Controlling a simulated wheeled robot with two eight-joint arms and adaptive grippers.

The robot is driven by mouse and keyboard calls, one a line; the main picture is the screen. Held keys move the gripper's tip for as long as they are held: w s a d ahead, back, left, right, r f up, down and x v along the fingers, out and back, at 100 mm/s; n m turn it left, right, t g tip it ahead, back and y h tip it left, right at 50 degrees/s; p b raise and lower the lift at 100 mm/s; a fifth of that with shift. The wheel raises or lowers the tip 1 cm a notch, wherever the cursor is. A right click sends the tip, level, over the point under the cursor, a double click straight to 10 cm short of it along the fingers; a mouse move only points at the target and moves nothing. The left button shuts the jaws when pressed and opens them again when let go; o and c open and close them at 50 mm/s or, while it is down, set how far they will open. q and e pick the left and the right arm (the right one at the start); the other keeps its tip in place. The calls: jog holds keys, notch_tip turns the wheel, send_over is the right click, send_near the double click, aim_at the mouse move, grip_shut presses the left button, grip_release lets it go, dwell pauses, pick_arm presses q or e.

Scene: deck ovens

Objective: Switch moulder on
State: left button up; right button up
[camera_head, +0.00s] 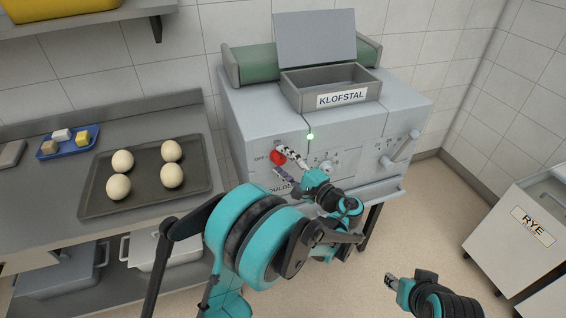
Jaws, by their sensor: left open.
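The moulder (247,120) is a grey machine labelled KLOFSTAL against the tiled wall. Its front panel has a red knob (278,157) next to an "OFF" marking, a bright green light (310,136) and a numbered dial (326,167). My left gripper (276,163) is open at the panel, its fingertips above and below the red knob. Whether they touch the knob I cannot tell. The gripper hides part of the panel lettering. My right gripper (390,281) is low at the right, over the floor and away from the moulder; its jaw opening is unclear.
A lever handle (400,151) sticks out at the moulder's right. The steel bench (60,215) at left holds a dark tray (145,196) with several dough balls and a blue tray (66,152). A bin labelled RYE (500,235) stands at right. Floor between is clear.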

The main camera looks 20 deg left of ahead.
pick_arm(q)
jog(key=v, duration=1.2)
